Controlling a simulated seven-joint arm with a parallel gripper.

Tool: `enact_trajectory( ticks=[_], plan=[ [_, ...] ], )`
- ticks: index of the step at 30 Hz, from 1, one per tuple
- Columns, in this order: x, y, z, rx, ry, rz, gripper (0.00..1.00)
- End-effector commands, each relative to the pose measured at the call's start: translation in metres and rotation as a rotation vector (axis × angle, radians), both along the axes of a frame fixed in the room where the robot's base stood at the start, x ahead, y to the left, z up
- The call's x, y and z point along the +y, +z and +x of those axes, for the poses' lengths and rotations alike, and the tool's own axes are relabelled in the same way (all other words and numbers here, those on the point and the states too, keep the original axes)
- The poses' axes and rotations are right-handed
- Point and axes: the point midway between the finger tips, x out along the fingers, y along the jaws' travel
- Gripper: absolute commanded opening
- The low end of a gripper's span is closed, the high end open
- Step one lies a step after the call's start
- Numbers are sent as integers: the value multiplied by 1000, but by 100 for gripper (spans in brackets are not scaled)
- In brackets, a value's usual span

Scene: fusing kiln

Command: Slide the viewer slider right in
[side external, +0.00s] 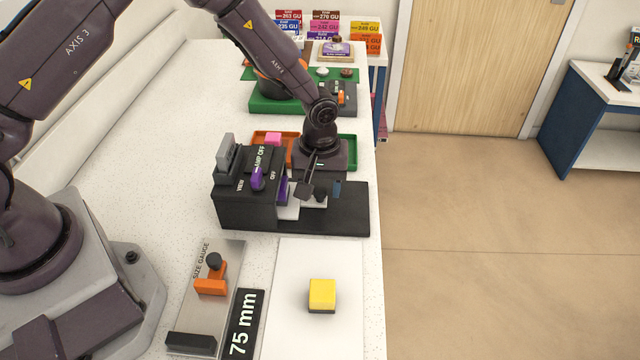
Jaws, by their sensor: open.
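A black viewer unit (245,212) stands on the white bench, with a purple knob (257,180) and a grey block on its top. White letters on it include "OFF"; the smaller lettering is hard to read. A low black base (345,222) extends from its right side, with a light grey plate (288,211) beside the box. A small dark blue post (337,188) stands up over the base. My gripper (312,190) is open, pointing down over the base, between the box and the blue post. Its fingers partly hide the slider area; I cannot tell whether they touch anything.
In front lie a size gauge plate (190,318) with an orange piece (211,280), a "75 mm" sign (243,325), and a yellow block (322,293) on a white sheet. Orange and green trays (346,140) and a green-based device stand behind. The bench's right edge is close.

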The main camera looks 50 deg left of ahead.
Motion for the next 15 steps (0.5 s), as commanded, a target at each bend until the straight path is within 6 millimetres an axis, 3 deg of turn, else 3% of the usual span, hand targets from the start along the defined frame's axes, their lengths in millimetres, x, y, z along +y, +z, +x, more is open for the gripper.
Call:
enact_trajectory(
  ticks=[9, 15],
  plan=[
    [0, -2, 0, 0, 0, 0, 50],
    [0, -2, 0, 0, 0, 0, 4]
  ],
)
